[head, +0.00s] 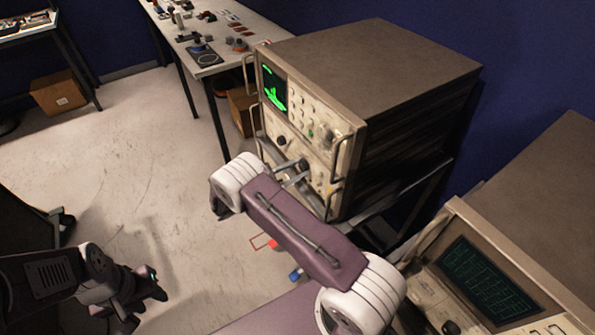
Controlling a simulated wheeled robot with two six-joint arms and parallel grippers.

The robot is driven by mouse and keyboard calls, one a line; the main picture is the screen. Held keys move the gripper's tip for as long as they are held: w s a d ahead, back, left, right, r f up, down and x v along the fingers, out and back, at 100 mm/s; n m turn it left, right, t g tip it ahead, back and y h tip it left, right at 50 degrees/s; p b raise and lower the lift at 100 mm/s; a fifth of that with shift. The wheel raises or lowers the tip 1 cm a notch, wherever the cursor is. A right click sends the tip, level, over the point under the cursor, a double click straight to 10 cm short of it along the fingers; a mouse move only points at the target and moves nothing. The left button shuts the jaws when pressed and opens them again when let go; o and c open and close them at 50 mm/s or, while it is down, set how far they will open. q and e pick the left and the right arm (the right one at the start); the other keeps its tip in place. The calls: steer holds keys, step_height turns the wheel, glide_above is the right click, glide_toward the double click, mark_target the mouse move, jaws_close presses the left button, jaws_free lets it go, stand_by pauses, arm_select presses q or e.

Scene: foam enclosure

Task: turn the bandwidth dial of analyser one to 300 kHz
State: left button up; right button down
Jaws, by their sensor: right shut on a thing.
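A beige analyser (312,112) with a lit green trace on its screen stands on a rack in the middle. Its front panel carries several buttons and knobs. My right gripper (298,170) is at the lower part of this panel, shut on a dark dial (304,164). The dial's markings are too small to read, and my arm hides part of the lower panel. I cannot tell which number this analyser bears. My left gripper (150,287) hangs low at the lower left, away from the analyser; its finger gap is unclear.
A second analyser (488,285) with a dim grid screen stands at the lower right. A white bench (222,55) with small parts is at the back. Cardboard boxes (58,93) sit on the floor. Open floor lies at the left.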

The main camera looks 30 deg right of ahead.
stand_by(0.4)
steer(key=c, duration=1.1)
jaws_free()
steer(key=shift+o, duration=0.2)
steer(key=a+b, duration=0.2)
steer(key=a, duration=0.7)
steer(key=shift+s, duration=0.35)
steer(key=shift+m, duration=0.3)
